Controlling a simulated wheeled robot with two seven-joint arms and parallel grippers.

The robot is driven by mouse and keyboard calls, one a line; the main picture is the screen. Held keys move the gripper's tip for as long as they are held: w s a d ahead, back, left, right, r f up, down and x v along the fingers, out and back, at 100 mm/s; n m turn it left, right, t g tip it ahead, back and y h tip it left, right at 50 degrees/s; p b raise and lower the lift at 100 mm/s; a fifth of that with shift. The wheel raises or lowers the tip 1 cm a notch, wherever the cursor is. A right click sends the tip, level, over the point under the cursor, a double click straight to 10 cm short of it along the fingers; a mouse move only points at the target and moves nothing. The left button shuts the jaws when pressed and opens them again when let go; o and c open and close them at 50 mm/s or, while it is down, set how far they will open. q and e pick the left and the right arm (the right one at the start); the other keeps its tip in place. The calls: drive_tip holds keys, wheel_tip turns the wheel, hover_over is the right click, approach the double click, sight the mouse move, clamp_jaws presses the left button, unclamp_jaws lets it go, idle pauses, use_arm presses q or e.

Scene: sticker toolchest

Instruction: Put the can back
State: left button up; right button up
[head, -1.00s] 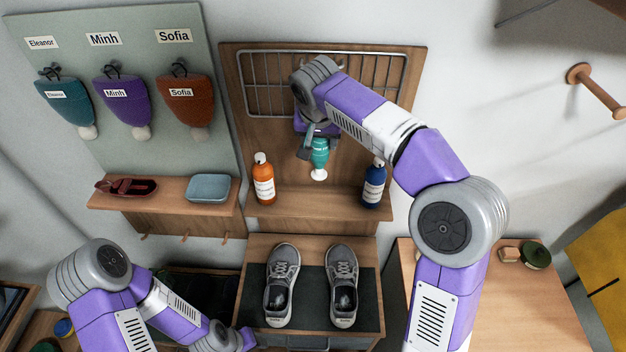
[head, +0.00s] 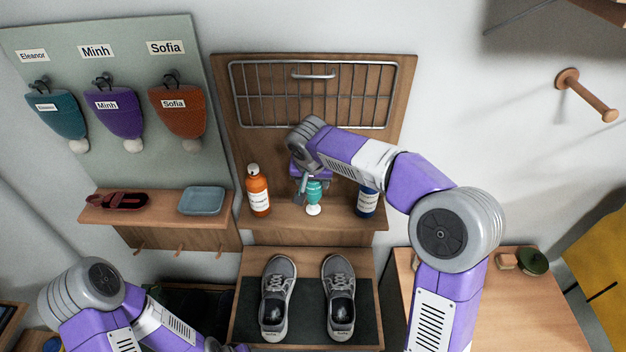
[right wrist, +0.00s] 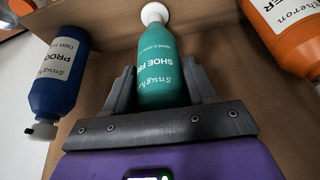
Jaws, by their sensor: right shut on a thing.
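The can (head: 314,190) is teal with a white end and a label reading "SHOE FR…". My right gripper (head: 301,185) is shut on it, and the can is upright with its white end pointing down. In the right wrist view the can (right wrist: 165,75) sits between the two dark fingers (right wrist: 163,95). The white end is at or just above the wooden shelf (head: 285,218), between an orange bottle and a blue bottle. I cannot tell whether it touches the shelf. My left arm shows at the lower left; its fingers are out of frame.
The orange bottle (head: 258,192) stands left of the can and the blue bottle (head: 367,203) right of it, partly behind my arm. A wire basket (head: 312,94) hangs above. Grey shoes (head: 340,295) stand below. A blue tray (head: 202,200) is on the left shelf.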

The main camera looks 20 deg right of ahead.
drive_tip(key=shift+f+b, duration=0.6)
drive_tip(key=shift+b, duration=0.05)
drive_tip(key=o, duration=1)
drive_tip(key=shift+r, duration=0.1)
drive_tip(key=shift+r+p, duration=0.55)
drive_tip(key=shift+p, duration=0.15)
drive_tip(key=v, duration=1.2)
drive_tip(key=shift+p, duration=0.3)
